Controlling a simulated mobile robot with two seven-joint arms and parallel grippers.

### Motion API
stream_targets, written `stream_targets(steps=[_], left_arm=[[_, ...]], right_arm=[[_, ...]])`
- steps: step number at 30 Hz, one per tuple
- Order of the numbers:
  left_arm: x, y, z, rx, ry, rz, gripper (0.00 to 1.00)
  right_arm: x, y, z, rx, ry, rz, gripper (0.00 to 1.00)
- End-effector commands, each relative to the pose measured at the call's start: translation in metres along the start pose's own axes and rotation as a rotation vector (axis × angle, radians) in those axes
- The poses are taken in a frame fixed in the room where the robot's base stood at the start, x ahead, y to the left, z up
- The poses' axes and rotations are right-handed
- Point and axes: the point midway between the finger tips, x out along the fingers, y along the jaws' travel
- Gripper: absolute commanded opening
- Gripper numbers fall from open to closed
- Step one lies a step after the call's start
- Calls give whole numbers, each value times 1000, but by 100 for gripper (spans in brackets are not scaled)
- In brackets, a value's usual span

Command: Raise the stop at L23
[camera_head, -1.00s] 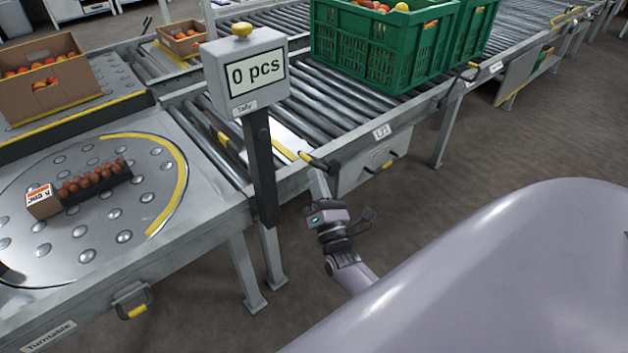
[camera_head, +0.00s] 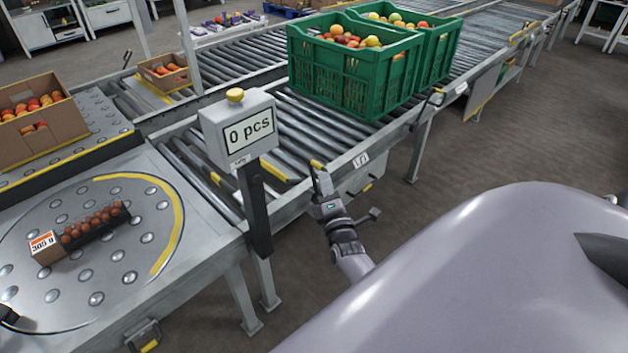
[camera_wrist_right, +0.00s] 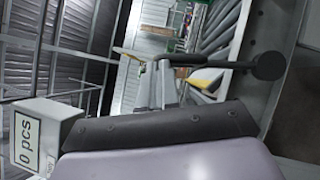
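The label L23 (camera_head: 361,160) is on the near rail of the roller conveyor. Left of it lies the stop's pale plate with a yellow edge (camera_head: 273,173), low among the rollers; in the wrist view its yellow edge (camera_wrist_right: 205,86) shows behind the lever.
A post with a "0 pcs" display (camera_head: 240,132) stands just left of my right gripper. Green crates (camera_head: 335,85) of fruit stand on the rollers beyond. A turntable (camera_head: 110,285) with a small tomato pack is at left. Open floor lies to the right.

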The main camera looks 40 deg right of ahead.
Motion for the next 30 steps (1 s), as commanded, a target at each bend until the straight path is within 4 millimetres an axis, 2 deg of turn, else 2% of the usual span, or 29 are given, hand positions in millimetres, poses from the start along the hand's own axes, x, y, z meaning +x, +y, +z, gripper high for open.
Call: stream_targets(steps=[1,3,11,20,27,30], left_arm=[[-8,1,-12,0,1,0,43],[-13,1,-18,0,1,1,43],[-23,0,-28,10,4,-6,43],[-18,-2,-20,9,3,-10,43],[-6,0,-4,-3,-12,-5,43],[-4,2,-4,-5,-3,0,43]], right_arm=[[9,9,10,35,-4,-19,0],[15,8,20,90,-4,-55,0],[36,-5,52,292,-2,-193,0],[56,-35,83,517,1,-352,0],[68,-60,100,515,0,-348,0],[72,-67,105,515,1,-347,0]])
